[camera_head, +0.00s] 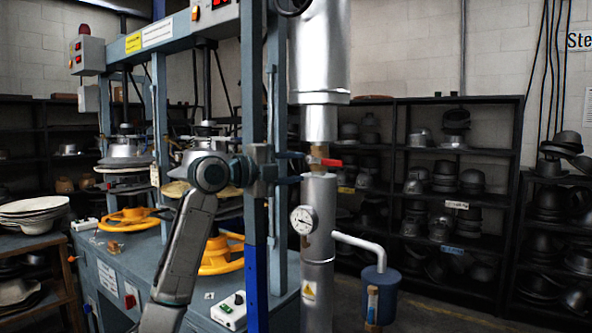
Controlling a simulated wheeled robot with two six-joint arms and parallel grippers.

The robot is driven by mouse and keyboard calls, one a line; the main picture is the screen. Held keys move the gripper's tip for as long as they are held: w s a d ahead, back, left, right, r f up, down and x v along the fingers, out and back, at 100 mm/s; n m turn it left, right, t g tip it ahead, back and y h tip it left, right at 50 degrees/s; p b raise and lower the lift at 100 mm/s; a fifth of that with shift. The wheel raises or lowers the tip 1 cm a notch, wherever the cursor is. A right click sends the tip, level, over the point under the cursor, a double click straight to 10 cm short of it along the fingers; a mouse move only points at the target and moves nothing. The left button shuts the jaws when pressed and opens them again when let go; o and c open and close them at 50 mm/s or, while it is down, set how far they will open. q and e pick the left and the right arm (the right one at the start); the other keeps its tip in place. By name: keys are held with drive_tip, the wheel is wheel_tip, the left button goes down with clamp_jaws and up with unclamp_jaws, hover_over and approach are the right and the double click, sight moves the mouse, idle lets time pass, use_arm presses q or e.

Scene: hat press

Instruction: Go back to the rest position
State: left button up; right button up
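My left arm rises from the bottom of the head view, bends at a round joint and points right, across the blue-grey post of the press. My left gripper (298,167) is at the silver steam pipe (318,215), with its two dark fingers apart, one above the other. A valve with a red handle (328,162) sits on the pipe just right of the fingertips. Nothing shows between the fingers. I cannot tell whether they touch the pipe. My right gripper is not in view.
The hat press (190,245) has yellow handwheels (128,219) and a white switch box (230,311). A pressure gauge (304,220) is on the pipe, with a blue bucket (382,295) beside it. Black shelves (458,150) of hat moulds line the back. A wooden rack with stacked hat forms (32,212) stands left.

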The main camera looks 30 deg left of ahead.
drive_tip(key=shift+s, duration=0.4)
